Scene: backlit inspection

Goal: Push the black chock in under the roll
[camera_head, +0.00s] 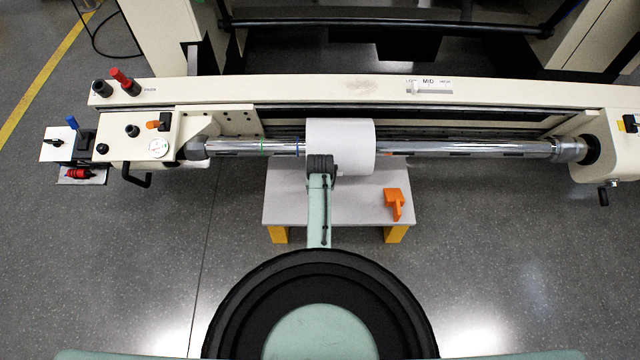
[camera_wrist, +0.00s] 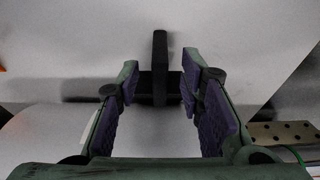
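The white roll (camera_head: 340,147) sits on the long metal shaft in the head view. My gripper (camera_head: 320,165) is at the front of the roll's left part, above the grey platform, and hides the black chock there. In the wrist view the black chock (camera_wrist: 160,65) shows an upright post and a wider dark part below it. My gripper (camera_wrist: 160,85) has its fingers well apart, one on each side of the chock and clear of the post. Whether the fingertips touch the wider part is hard to see. The pale curved surface of the roll (camera_wrist: 45,140) shows at lower left.
An orange chock (camera_head: 394,203) lies on the right of the grey platform (camera_head: 285,200). The shaft (camera_head: 460,147) runs along the cream machine frame (camera_head: 300,90), close above. A perforated metal piece (camera_wrist: 285,132) is at the right in the wrist view. Floor to the right is clear.

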